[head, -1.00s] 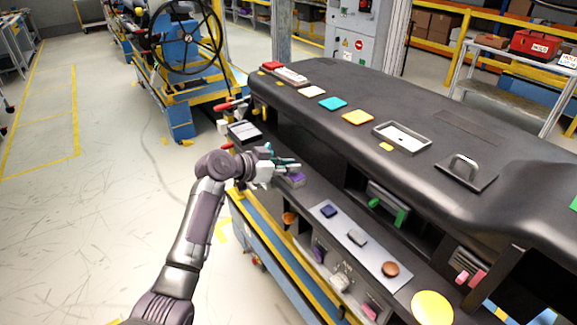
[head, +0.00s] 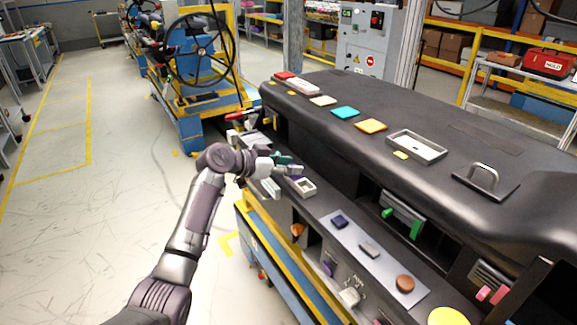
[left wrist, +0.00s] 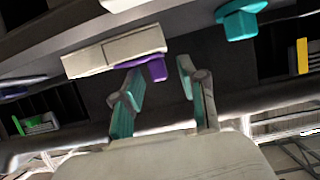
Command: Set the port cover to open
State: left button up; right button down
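The port cover seems to be the pale piece with a purple tab (head: 297,178) on the dashboard's lower ledge; I cannot tell its exact angle. Beside the tab, a small pale box-like frame (head: 304,187) shows a recess. In the left wrist view the pale block (left wrist: 120,50) has the purple tab (left wrist: 154,68) on its near lower edge. My left gripper (head: 284,175) is at the tab, its teal fingers apart. In the left wrist view the open left gripper (left wrist: 158,88) has the tab close to its left finger; contact is unclear. My right gripper is out of view.
A grey panel (head: 372,258) with several small knobs lies right of the port. The dark dashboard top (head: 440,130) overhangs behind. Green-handled (head: 415,229) and pink-handled (head: 484,293) parts sit further right. The floor at left is clear.

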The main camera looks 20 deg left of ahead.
pick_arm(q)
jog(key=shift+s, duration=0.1)
jog(key=v, duration=1.2)
notch_tip(320, 180, down, 25)
jog(key=a+n+g+y, duration=0.2)
jog(key=n+y, duration=0.2)
jog(key=n, duration=0.1)
jog(key=s+f+n+g+y, duration=0.1)
jog(key=s+f, duration=0.4)
jog(key=f, duration=0.4)
jog(key=s+f+n+g+y, duration=0.1)
jog(key=s+f, duration=0.3)
jog(key=f, duration=0.4)
jog(key=s+d+f+g+y, duration=0.1)
jog(key=s+d+f+g, duration=0.15)
jog(key=s+f, duration=1.05)
jog(key=s+d+f+g+y, duration=0.1)
jog(key=s+d+f+g, duration=0.15)
jog(key=s+f, duration=1.1)
jog(key=s+d+m, duration=0.1)
jog(key=s+d, duration=0.1)
jog(key=s, duration=0.7)
jog(key=s+d, duration=0.2)
jog(key=s, duration=0.8)
jog(key=shift+d+r+m+g, duration=0.3)
jog(key=shift+r+m, duration=0.1)
